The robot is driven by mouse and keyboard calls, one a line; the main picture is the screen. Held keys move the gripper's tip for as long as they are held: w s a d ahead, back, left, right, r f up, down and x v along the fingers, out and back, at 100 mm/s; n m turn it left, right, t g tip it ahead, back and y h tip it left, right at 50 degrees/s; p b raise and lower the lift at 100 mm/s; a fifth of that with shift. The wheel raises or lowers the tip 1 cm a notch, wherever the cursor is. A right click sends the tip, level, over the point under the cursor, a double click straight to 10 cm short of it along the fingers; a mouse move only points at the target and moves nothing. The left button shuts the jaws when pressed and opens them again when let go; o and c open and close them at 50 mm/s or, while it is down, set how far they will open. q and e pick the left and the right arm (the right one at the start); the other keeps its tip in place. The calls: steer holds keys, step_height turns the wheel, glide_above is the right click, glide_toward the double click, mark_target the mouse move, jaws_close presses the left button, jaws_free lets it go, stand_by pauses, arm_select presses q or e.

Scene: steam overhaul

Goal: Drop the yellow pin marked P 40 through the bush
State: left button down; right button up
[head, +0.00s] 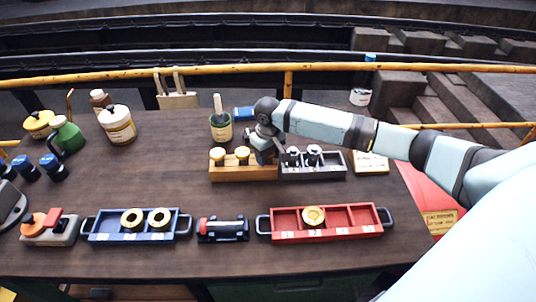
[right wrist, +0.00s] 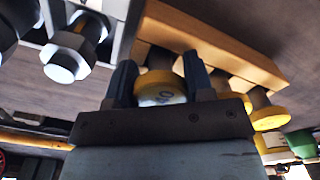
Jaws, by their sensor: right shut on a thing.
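My right gripper (head: 265,153) is at the right end of a wooden block (head: 240,174) and is shut on a yellow-headed pin. In the right wrist view the round yellow pin (right wrist: 159,88) sits between the two fingers (right wrist: 159,82); a mark on its head seems to read 40. I cannot tell whether its shank is still in the block. Two other yellow pins (head: 217,155) (head: 242,153) stand upright in the block. A brass ring-like bush (head: 313,215) sits in the red tray (head: 348,232). My left gripper is not in view.
A blue tray (head: 100,236) holds two brass rings (head: 132,219) (head: 159,218). A small dark device (head: 222,229) stands between the trays. A grey rack (head: 328,170) with silver bolts (head: 313,153) adjoins the block. Bare table lies between block and trays.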

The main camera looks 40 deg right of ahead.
steer(key=o, duration=1.2)
steer(key=shift+r, duration=0.25)
step_height(320, 180, up, 12)
steer(key=shift+f+b, duration=0.1)
steer(key=shift+b, duration=0.2)
